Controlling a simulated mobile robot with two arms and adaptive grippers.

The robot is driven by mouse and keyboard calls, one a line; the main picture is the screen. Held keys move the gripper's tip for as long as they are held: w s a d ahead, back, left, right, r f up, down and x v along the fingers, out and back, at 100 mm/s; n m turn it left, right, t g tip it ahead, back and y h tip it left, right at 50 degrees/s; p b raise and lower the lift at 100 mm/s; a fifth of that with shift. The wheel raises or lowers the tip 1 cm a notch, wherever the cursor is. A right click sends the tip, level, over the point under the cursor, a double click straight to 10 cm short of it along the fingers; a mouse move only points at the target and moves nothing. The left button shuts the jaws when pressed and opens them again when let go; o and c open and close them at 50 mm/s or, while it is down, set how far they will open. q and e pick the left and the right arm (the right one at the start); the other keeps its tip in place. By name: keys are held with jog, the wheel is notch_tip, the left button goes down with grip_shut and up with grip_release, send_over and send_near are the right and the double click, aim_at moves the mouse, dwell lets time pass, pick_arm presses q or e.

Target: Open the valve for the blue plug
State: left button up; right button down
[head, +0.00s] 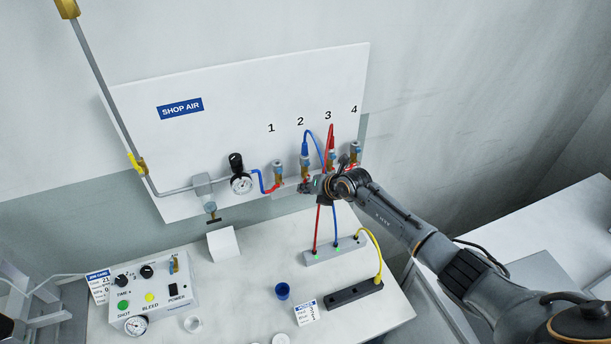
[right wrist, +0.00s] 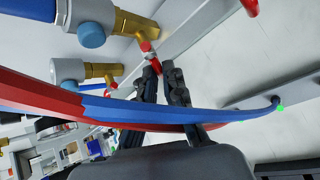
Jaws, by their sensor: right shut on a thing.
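The blue plug (head: 304,150) sits in the coupling of outlet 2 on the white wall panel. Its blue hose (head: 334,220) arcs over and runs down to a grey block; the hose also crosses the right wrist view (right wrist: 170,114). My right gripper (head: 306,187) is at the foot of outlet 2. In the right wrist view my right gripper (right wrist: 163,70) is shut on a small red valve handle (right wrist: 147,47) beside a brass valve body (right wrist: 135,24); the fingers partly hide the handle. My left gripper is not in view.
Red hose (head: 318,215) from outlet 3 hangs close to my right wrist. Outlets 1 (head: 278,172) and 4 (head: 355,152) flank the pair. A control box (head: 150,290), grey block (head: 334,252), black strip (head: 350,293) and blue cup (head: 282,291) stand on the white table.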

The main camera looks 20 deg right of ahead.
jog(key=shift+d+f+n+h+b, duration=0.2)
jog(key=shift+n+h+b, duration=0.5)
jog(key=shift+b, duration=1.35)
jog(key=shift+d+f+n+h+b, duration=0.1)
jog(key=shift+d+n+h+b, duration=0.15)
jog(key=shift+h+b, duration=1.35)
jog(key=shift+d+f+n+h+b, duration=0.15)
jog(key=shift+n+h+b, duration=0.35)
jog(key=shift+b, duration=1.95)
jog(key=shift+r, duration=0.1)
jog(key=c, duration=1.4)
grip_release()
jog(key=shift+d, duration=0.1)
jog(key=shift+c, duration=0.2)
jog(key=shift+r, duration=0.1)
jog(key=v, duration=1.2)
jog(key=shift+d, duration=0.1)
